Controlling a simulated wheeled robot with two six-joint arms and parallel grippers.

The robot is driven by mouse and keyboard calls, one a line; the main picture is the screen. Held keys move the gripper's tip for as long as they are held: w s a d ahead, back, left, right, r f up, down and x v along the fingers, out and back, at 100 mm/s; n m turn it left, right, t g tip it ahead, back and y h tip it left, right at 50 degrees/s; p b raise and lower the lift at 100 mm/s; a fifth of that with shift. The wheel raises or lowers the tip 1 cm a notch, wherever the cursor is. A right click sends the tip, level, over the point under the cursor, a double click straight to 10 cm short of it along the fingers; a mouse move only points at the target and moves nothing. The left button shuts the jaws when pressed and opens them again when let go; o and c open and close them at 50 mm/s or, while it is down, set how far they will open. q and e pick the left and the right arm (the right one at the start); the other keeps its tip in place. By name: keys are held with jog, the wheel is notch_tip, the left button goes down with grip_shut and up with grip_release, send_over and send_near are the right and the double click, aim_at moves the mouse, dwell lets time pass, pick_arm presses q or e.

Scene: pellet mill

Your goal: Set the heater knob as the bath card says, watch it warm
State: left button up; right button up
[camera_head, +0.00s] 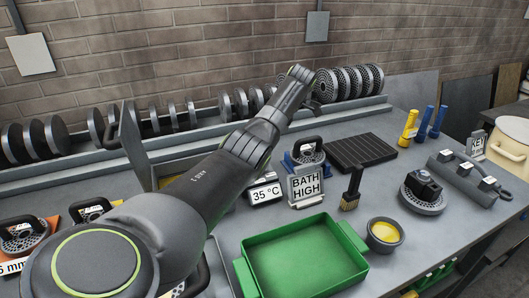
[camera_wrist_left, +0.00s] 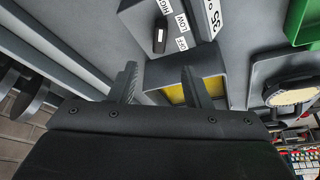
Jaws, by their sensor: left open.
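The bath card (camera_head: 306,187) stands on the bench and reads "BATH HIGH". The heater's display (camera_head: 265,193) reads 35 °C; it also shows sideways in the left wrist view (camera_wrist_left: 208,20). In that view the black heater knob (camera_wrist_left: 160,37) sits on a grey box with labels HIGH, LOW and OFF. I cannot tell surely which label it points at. My left gripper (camera_wrist_left: 160,84) is open and empty, its fingers apart from the knob. A grey bath with yellow inside (camera_wrist_left: 174,94) lies beyond the fingers. My left arm hides the knob in the head view.
A green tray (camera_head: 248,278) and a yellow-filled bowl (camera_head: 384,234) stand at the front. A brush (camera_head: 350,192), a dark ribbed mat (camera_head: 360,150) and a handled die (camera_head: 307,150) are near the card. Racked discs (camera_head: 350,80) line the back.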

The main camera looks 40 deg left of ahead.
pick_arm(q)
jog(key=p+v, duration=0.1)
jog(key=v, duration=0.3)
jog(key=shift+r+p, duration=0.3)
jog(key=shift+p, duration=0.05)
pick_arm(e)
notch_tip(320, 180, up, 3)
jog(key=shift+f, duration=0.1)
jog(key=shift+d, duration=0.1)
